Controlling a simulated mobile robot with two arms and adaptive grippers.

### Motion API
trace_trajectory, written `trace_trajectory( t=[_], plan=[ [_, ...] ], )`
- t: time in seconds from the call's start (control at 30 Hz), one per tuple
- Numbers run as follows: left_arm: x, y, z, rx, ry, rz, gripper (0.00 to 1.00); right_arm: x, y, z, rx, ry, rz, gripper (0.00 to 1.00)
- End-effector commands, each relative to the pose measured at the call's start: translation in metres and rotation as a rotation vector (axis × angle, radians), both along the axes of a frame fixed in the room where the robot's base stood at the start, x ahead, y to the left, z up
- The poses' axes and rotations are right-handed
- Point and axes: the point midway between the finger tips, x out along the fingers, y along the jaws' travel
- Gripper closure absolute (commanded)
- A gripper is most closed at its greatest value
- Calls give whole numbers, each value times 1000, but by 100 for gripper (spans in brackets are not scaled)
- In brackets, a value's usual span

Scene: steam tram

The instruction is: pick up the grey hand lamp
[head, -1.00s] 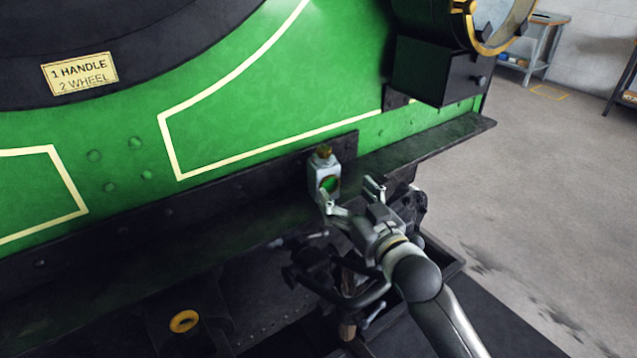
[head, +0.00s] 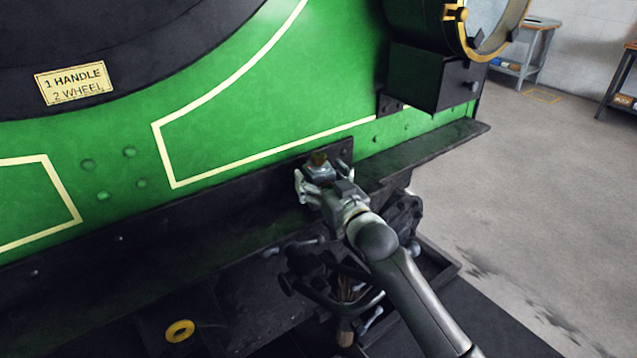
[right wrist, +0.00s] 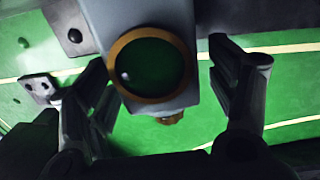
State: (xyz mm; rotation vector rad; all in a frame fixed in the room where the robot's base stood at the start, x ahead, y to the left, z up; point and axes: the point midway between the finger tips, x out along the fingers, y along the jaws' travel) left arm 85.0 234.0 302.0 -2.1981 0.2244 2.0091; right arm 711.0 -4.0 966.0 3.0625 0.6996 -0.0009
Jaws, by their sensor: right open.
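The grey hand lamp (head: 319,170) stands on the dark ledge of the green tram front, with a brass cap on top. In the head view my right gripper (head: 318,182) is at the lamp and hides most of its body. In the right wrist view the lamp (right wrist: 182,100) shows its round green lens in a brass ring, between the two open fingers of my right gripper (right wrist: 165,95). A gap shows between the lamp and the right-hand finger; the left-hand finger is close to the lamp's side. My left gripper is not in view.
The dark ledge (head: 425,155) runs along the green tram front (head: 270,110). A black box (head: 432,80) under a brass-rimmed headlamp (head: 485,28) stands out to the right. Black coupling gear (head: 325,290) lies below the ledge. Open floor is at right.

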Motion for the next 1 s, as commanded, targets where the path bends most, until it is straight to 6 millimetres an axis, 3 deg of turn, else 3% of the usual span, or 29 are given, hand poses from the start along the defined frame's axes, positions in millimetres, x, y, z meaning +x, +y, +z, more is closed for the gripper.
trace_trajectory(
  t=[0.13, 0.43, 0.9, 1.0],
  plan=[
    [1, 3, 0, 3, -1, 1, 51, 10, 5, 0, -1, 0, 0, 21],
    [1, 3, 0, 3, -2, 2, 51, 12, 6, -1, 0, 0, 0, 21],
    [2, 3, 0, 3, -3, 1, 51, 12, 5, -1, 0, 0, -1, 82],
    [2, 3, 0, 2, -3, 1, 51, 12, 5, 2, 2, -6, 0, 88]
  ],
)
